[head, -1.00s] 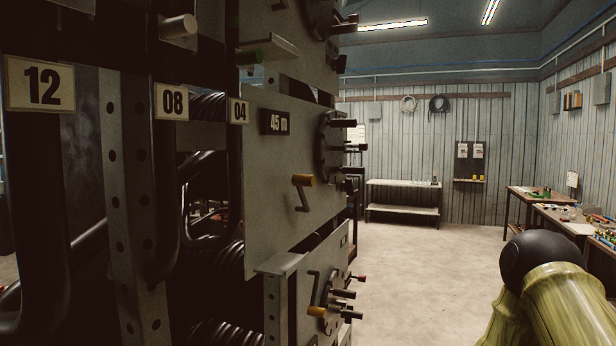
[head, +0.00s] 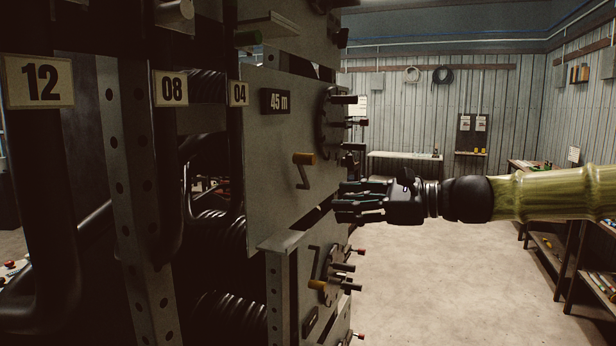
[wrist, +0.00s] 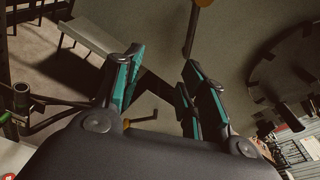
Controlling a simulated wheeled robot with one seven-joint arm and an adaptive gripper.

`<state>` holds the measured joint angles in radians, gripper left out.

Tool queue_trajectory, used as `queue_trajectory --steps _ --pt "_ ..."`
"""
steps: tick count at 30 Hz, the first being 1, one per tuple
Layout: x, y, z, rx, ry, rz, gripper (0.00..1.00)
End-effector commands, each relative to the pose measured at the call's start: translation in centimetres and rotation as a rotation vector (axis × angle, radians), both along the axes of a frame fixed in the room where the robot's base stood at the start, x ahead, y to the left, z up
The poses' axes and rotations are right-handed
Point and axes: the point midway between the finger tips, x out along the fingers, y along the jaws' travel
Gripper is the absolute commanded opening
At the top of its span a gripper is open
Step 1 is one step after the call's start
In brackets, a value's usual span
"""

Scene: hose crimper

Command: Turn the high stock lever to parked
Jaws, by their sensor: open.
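A lever with an orange handle (head: 303,159) stands on the grey panel (head: 270,200) marked "45 m". Its crank arm slants down from the handle. A similar lever (head: 317,285) sits on the lower panel. No label tells which one is the high stock lever. My gripper (head: 343,202) is open and empty, right of the "45 m" panel and lower than its lever, pointing left. In the wrist view, the open fingers (wrist: 160,72) are apart with nothing between them. One lever's orange handle (wrist: 203,2) is cut off at the top edge; another lever (wrist: 143,118) shows beyond the fingers.
A round disc with several pegs (head: 328,120) stands out beside the "45 m" panel. Dark hoses and uprights tagged 12, 08 and 04 (head: 238,93) fill the left. The floor (head: 440,265) on the right is clear. Benches line the right wall.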

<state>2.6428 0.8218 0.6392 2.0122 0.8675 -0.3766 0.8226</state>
Motion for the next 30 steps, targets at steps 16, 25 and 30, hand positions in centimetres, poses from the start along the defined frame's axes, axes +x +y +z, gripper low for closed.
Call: queue_trajectory --steps 16,25,30 --pt "-1.0 0.4 8.6 0.147 -0.019 0.030 0.41" --pt "0.3 3.6 8.6 0.147 -0.017 0.030 0.41" --pt "1.1 5.5 8.6 0.146 -0.018 0.030 0.41"
